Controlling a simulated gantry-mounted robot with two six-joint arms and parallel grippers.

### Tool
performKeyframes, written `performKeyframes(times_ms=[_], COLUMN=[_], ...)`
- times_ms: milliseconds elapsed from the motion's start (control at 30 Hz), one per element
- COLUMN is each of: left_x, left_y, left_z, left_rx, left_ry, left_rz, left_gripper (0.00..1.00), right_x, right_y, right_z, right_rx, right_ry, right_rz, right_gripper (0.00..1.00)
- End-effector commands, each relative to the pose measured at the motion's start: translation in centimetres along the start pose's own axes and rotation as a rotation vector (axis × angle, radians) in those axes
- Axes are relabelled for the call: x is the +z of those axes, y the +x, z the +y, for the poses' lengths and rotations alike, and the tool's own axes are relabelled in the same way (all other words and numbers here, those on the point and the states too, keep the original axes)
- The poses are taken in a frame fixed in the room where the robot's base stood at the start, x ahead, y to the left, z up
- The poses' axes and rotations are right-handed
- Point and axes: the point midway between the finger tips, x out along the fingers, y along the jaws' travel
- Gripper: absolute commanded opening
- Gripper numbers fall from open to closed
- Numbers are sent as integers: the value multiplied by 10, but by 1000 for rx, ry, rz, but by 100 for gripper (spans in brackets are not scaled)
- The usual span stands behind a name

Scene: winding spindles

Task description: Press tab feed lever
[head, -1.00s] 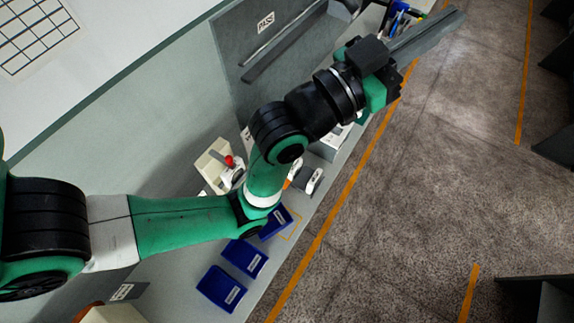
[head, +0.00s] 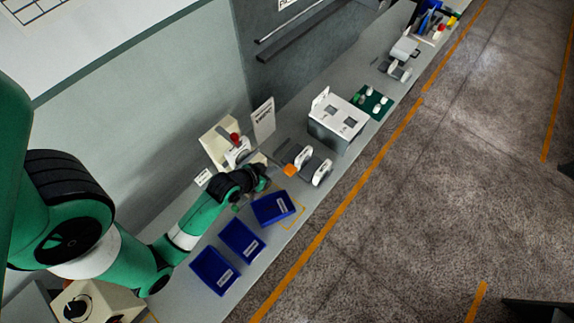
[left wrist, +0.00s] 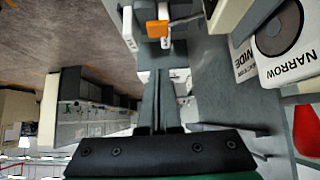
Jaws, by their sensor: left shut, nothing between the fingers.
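A beige and white device with a red knob (head: 235,137) stands against the back of the bench; I take the knob as the feed lever, but cannot be sure. In the left wrist view, a red part (left wrist: 306,130) shows at the right edge, beside a white dial plate (left wrist: 288,45) marked NARROW and WIDE. My left gripper (left wrist: 158,75) is shut and empty, its fingers pointing towards an orange block (left wrist: 157,28). In the head view, the left wrist is low over the bench, just right of and in front of the red-knobbed device. My right gripper is not in view.
Several blue bins (head: 241,239) line the bench's front. The orange block (head: 290,170) sits by white-topped spindle parts (head: 322,172). A white box (head: 338,122) and green board (head: 372,103) stand farther right.

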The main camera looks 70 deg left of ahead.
Motion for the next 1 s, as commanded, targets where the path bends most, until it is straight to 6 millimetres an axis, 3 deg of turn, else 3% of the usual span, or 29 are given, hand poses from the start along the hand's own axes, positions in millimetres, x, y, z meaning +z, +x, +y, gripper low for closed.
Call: performKeyframes(times_ms=[367,600,833,1000], left_x=[0,2,-1,18], left_y=[10,57,103,121], left_z=[1,1,1,1], left_rx=[1,2,2,2], left_ry=[2,2,2,2], left_rz=[4,5,2,1], left_gripper=[0,0,0,0], right_x=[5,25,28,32], right_y=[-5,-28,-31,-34], right_z=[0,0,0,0], right_rx=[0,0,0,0], right_ry=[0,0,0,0], right_rz=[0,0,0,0], right_gripper=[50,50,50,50])
